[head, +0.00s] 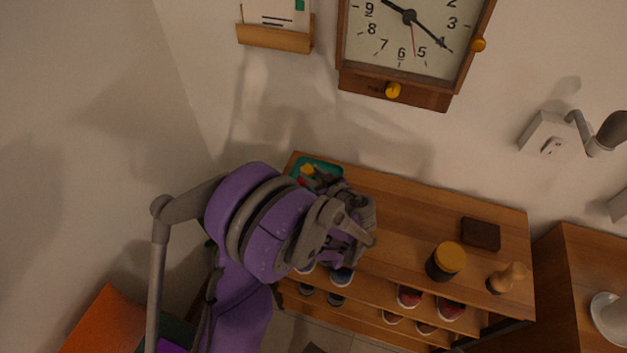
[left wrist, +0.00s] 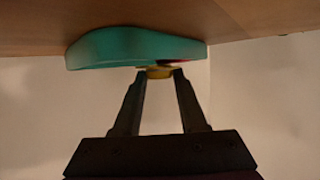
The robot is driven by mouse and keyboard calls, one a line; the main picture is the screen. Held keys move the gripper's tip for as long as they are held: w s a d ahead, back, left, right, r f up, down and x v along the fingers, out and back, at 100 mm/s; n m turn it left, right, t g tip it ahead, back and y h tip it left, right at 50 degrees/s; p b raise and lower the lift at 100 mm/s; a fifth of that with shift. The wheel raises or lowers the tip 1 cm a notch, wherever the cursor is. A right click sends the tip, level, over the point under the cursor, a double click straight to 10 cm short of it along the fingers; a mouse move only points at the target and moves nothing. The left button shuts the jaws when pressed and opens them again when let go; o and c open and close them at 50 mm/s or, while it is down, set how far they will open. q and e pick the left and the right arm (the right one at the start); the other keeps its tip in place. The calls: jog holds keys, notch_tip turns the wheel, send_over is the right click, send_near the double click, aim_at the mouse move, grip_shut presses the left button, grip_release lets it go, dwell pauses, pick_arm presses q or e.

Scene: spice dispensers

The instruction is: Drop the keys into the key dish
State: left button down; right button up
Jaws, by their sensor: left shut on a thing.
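The teal key dish (head: 325,163) sits at the far left end of the wooden shelf top. It also shows in the left wrist view (left wrist: 120,48), where the picture appears upside down. My left gripper (left wrist: 159,73) is at the dish, shut on a small yellow piece, which I take to be part of the keys (left wrist: 158,74). A bit of yellow (head: 307,169) and red also shows at the dish in the head view. My wrist hides much of the dish, and the keys' full shape is not visible. My right gripper is not in view.
On the shelf top stand a dark jar with a yellow lid (head: 446,261), a dark brown block (head: 481,234) and a wooden peg-like object (head: 507,278). Shoes (head: 451,309) sit on the shelves below. A clock (head: 412,45) hangs above. The middle of the top is clear.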

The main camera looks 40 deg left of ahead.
pick_arm(q)
jog(key=shift+c, duration=1.9)
grip_release()
jog(key=shift+d+r, duration=0.1)
jog(key=v, duration=1)
jog(key=shift+d+r, duration=0.2)
jog(key=shift+d, duration=0.05)
jog(key=shift+s, duration=0.1)
